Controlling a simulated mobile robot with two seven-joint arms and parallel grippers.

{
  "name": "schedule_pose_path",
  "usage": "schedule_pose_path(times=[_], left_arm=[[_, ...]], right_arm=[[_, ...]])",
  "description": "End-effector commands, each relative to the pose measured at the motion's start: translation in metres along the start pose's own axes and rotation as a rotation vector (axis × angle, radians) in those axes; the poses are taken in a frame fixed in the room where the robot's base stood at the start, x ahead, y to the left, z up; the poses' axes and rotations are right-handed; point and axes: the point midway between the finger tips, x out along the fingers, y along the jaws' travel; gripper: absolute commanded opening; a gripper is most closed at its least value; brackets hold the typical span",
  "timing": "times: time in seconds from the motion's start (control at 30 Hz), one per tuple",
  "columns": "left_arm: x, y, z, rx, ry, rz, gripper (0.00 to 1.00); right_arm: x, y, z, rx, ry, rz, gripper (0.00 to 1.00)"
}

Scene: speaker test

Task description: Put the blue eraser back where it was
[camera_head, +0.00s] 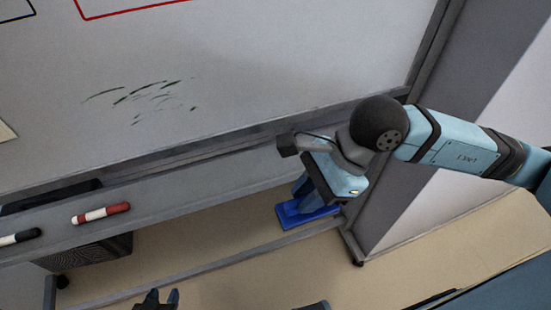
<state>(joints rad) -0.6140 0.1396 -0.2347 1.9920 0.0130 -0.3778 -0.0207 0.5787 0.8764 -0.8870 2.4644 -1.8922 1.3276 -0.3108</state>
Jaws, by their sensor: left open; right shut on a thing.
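The blue eraser (291,219) is a flat blue block right of centre. My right gripper (306,196) comes in from the right, points down and is shut on the eraser. Its fingers hide part of the eraser's upper side. In the picture the eraser lies in front of the right part of the grey tray (215,183), over the beige floor; its height cannot be told. The whiteboard (240,70) behind bears dark green strokes. My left gripper (158,300) shows only its dark tips at the bottom edge, open and apart from the eraser.
A red and white marker (101,213) and a black and white marker (20,237) lie on the left of the tray. A dark object (60,196) is behind them. A dark box (88,251) is below. The tray's middle looks clear.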

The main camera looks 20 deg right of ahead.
Motion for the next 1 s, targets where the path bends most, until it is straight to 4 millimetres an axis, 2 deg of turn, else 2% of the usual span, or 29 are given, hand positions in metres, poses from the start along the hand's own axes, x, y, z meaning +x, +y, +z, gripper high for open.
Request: schedule_pose_path(times=[0.03, 0.3, 0.63, 0.8, 1.0], left_arm=[[-0.007, 0.0, -0.01, 0.0, 0.002, 0.0, 0.43], [-0.016, 0.001, -0.025, 0.0, 0.001, 0.0, 0.43], [-0.025, 0.001, -0.038, -0.001, 0.001, 0.001, 0.43], [-0.028, 0.002, -0.042, -0.001, 0.001, 0.001, 0.43], [-0.029, 0.002, -0.044, -0.001, 0.001, 0.001, 0.43]], right_arm=[[-0.004, -0.017, 0.003, 0.007, 0.002, -0.002, 0.0], [-0.004, -0.09, 0.003, 0.008, 0.001, 0.0, 0.0], [-0.003, -0.165, 0.002, 0.005, 0.0, 0.0, 0.0], [0.019, -0.162, -0.013, 0.006, 0.002, 0.004, 0.0], [0.029, -0.162, -0.021, 0.005, 0.002, 0.002, 0.0]])
